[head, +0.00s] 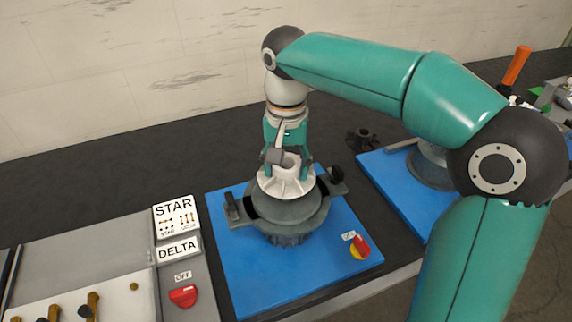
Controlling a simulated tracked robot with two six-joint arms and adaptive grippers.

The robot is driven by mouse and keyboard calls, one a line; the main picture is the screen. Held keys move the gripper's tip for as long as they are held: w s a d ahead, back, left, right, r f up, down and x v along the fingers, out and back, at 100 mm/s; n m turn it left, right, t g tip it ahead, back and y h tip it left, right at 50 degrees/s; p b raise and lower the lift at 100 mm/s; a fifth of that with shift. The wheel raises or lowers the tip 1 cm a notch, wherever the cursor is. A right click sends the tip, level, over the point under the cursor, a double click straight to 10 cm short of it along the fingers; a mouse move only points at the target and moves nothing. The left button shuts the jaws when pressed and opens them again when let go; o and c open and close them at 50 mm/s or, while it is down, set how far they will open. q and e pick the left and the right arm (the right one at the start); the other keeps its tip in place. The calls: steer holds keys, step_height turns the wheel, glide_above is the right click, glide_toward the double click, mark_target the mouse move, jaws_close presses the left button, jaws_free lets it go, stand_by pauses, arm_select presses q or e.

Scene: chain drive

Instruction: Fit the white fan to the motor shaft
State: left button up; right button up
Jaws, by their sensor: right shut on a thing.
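The white fan (287,184) is at the top of the grey motor (288,222), which stands upright on a blue base plate. My right gripper (288,168) points down from above and is shut on the white fan. The fan's vanes face outward around its hub, over the middle of the motor's end face. The motor shaft is hidden under the fan and gripper, so I cannot tell whether the fan is on it. My left gripper is not in view.
The blue plate (225,270) carries a red and yellow switch (360,246). A panel with STAR and DELTA signs (176,216) and a red OFF knob (183,296) is at left. Another blue plate (385,175) is at right, partly behind my right arm. A dark part (362,139) lies behind.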

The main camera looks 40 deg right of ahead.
mark_target(286, 182)
steer(key=shift+f+b, duration=1.7)
steer(key=shift+f, duration=0.65)
steer(key=o, duration=1.4)
step_height(286, 182, up, 12)
